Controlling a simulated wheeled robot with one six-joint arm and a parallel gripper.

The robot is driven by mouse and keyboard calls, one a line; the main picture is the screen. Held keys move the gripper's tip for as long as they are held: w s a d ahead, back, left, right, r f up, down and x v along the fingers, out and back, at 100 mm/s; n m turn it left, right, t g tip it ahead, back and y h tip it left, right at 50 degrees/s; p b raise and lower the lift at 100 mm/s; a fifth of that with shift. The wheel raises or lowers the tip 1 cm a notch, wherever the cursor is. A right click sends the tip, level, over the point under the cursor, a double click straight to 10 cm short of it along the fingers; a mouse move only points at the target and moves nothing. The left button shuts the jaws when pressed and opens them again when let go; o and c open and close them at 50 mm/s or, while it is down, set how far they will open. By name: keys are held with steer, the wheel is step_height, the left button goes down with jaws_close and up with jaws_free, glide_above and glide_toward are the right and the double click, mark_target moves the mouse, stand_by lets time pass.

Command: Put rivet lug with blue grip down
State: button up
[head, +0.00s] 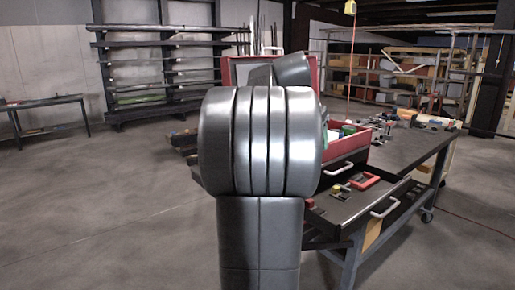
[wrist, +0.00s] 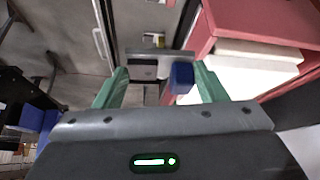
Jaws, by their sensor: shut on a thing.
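In the wrist view my gripper (wrist: 161,72) has green fingers set apart, shut on the rivet lug. The lug shows as a grey metal bar (wrist: 150,55) spanning the fingertips, with a blue grip (wrist: 181,78) near the right finger. In the head view my own arm hides the gripper and the lug.
The workbench (head: 407,147) has open drawers (head: 343,205) holding small parts and a red item (head: 366,184). A red case (head: 354,147) stands on it, close to my arm; a red-walled box (wrist: 250,18) with pale contents is right of the gripper. Open floor lies left.

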steer(key=s+a+f+n+y, duration=0.1)
steer(key=a+f, duration=0.3)
steer(key=f, duration=0.8)
steer(key=a+f+n+t+y, duration=0.1)
steer(key=a+f+n, duration=0.3)
steer(key=f, duration=0.9)
steer(key=s+a+f+n+y, duration=0.1)
steer(key=a+f, duration=0.5)
steer(key=f, duration=0.7)
steer(key=shift+s+a+f+n+y, duration=0.3)
steer(key=shift+n+y, duration=0.2)
steer(key=shift+n, duration=0.4)
